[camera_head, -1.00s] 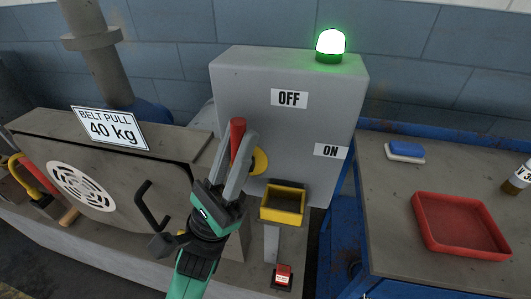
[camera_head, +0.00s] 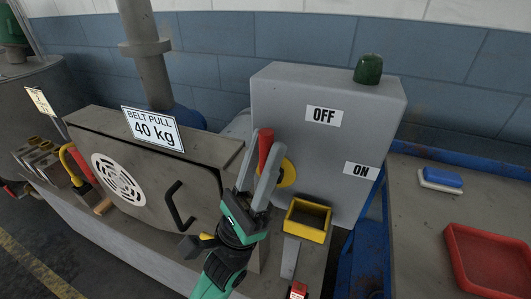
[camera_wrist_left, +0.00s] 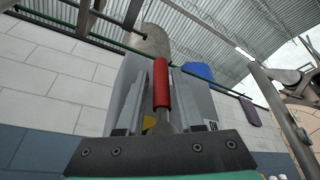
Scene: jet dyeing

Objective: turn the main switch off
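The main switch is on a grey cabinet (camera_head: 290,90). Its red handle (camera_head: 265,147) points up from a yellow hub (camera_head: 288,173), on the side of the OFF label (camera_head: 324,115). The ON label (camera_head: 361,169) is lower right. My left gripper (camera_head: 268,140) has its fingers on either side of the handle. In the left wrist view the red handle (camera_wrist_left: 162,84) stands between the two fingers, with narrow gaps beside it. The lamp (camera_head: 368,69) on top of the cabinet is dark green and unlit. My right gripper is not in view.
A grey housing (camera_head: 90,138) with a black handle (camera_head: 175,208) stands left. A table (camera_head: 415,240) at right bears a red tray (camera_head: 456,262) and a blue-and-white block (camera_head: 441,178).

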